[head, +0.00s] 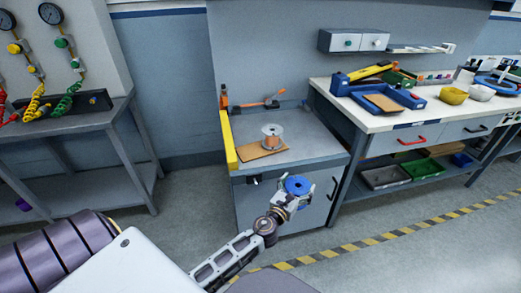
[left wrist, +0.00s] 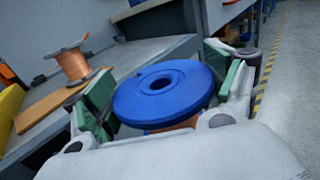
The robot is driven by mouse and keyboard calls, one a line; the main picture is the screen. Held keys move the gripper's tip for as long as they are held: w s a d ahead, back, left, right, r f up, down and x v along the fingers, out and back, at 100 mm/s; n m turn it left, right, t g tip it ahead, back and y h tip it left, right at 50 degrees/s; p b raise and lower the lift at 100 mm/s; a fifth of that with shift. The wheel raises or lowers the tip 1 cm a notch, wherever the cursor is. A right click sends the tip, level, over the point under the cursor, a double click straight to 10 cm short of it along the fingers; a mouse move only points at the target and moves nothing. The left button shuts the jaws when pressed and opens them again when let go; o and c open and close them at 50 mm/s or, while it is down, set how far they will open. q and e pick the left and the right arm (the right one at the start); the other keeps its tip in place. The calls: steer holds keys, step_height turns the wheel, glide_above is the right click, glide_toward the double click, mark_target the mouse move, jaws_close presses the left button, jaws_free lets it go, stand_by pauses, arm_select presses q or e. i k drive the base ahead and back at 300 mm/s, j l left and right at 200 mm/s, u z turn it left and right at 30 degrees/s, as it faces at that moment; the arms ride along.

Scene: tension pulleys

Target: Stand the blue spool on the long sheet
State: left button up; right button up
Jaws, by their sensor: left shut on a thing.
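The blue spool (head: 299,185) has a blue flange with a centre hole and copper-coloured winding below it, seen in the left wrist view (left wrist: 165,92). My left gripper (head: 292,190) is shut on it, with a green-padded finger on each side. It holds the spool in front of the grey bench's front edge, apart from the sheet. The long tan sheet (head: 252,152) lies flat on the bench's left part, and also shows in the left wrist view (left wrist: 48,106). Another spool, clear-flanged with copper winding (head: 272,138), stands on its far part. My right gripper is out of view.
The grey bench (head: 315,148) has bare top right of the sheet. A yellow strip (head: 228,140) edges its left side. An orange bottle (head: 224,96) and an orange-handled tool (head: 262,104) are at the back. A white-topped bench (head: 420,115) with a blue tray stands right.

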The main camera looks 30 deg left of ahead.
mark_target(251, 151)
steer(key=k+j+z, duration=0.35)
steer(key=j, duration=0.25)
steer(key=k+j+z, duration=0.35)
steer(key=j, duration=0.2)
steer(key=k, duration=0.1)
